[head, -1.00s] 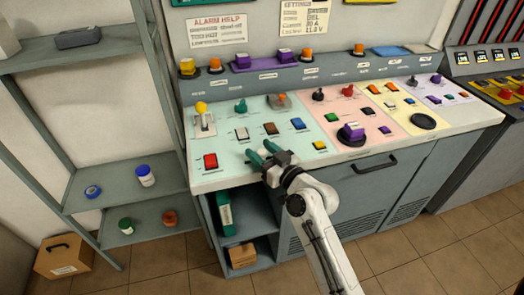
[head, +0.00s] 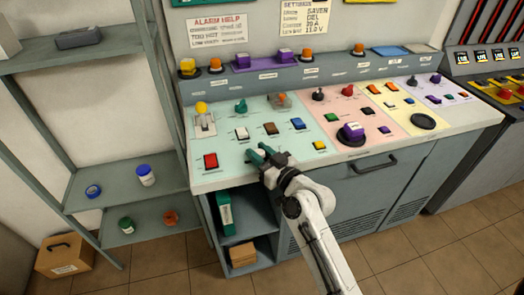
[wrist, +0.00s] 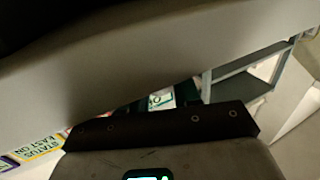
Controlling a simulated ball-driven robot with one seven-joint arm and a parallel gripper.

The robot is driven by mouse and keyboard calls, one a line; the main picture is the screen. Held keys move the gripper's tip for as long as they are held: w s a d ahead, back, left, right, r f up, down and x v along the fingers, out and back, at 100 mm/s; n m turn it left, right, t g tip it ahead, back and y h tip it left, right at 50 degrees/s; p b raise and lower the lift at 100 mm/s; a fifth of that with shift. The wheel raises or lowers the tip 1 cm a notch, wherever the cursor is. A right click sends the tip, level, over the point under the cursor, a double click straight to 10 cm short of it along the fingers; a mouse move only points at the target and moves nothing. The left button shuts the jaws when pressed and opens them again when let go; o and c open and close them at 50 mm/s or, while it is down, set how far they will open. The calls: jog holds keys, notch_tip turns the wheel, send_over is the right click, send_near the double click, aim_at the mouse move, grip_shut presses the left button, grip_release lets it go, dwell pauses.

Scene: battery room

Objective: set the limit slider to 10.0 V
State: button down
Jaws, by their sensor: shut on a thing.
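My gripper (head: 257,154) is at the front of the console's mint-green panel (head: 225,170) in the head view, its dark green fingers low over the surface and close together. It is shut on a small control there, taken to be the limit slider's knob; the fingers hide it. The slider's scale and setting cannot be read. In the wrist view, my own gripper parts fill most of the picture and the held thing is not visible.
A red button (head: 210,160) lies left of my gripper, a yellow one (head: 320,145) right of it. White, brown and blue switches stand behind. A purple knob (head: 352,131) is further right. A settings sign (head: 304,17) hangs above; its bottom line seems to read 11.0 V.

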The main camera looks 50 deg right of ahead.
aim_at(249, 162)
jog(key=shift+w+a+r+p, duration=0.3)
jog(key=shift+w+a, duration=0.15)
jog(key=shift+a, duration=0.1)
jog(key=shift+w+a+r+p, duration=0.25)
jog(key=shift+w+a, duration=0.15)
jog(key=shift+a, duration=0.1)
jog(key=c, duration=0.9)
grip_release()
jog(key=shift+a+f, duration=0.1)
jog(key=shift+a, duration=0.05)
jog(key=shift+o, duration=0.2)
jog(key=shift+f, duration=0.15)
jog(key=shift+s+f, duration=0.1)
jog(key=shift+s, duration=0.15)
jog(key=b+v, duration=0.3)
jog(key=v, duration=0.7)
jog(key=shift+s, duration=0.1)
